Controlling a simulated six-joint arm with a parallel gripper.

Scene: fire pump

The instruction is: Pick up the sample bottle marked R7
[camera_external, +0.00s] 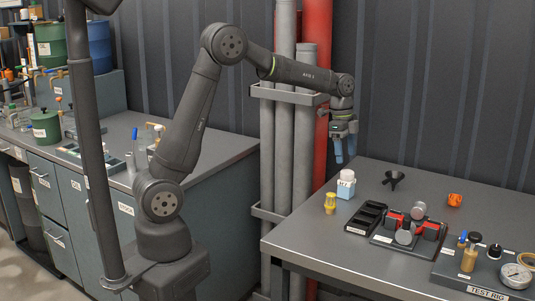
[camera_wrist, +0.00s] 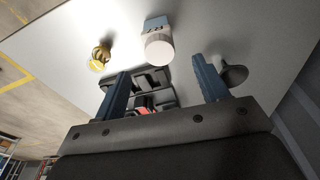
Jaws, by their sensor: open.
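A small bottle with a white cap and a pale blue body (camera_external: 346,184) stands upright near the back left edge of the right-hand table.
A yellow fitting (camera_external: 330,204) stands left of the bottle and a black funnel (camera_external: 394,178) to its right. An orange part (camera_external: 455,199) sits further right. Vertical pipes (camera_external: 304,130) stand behind.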

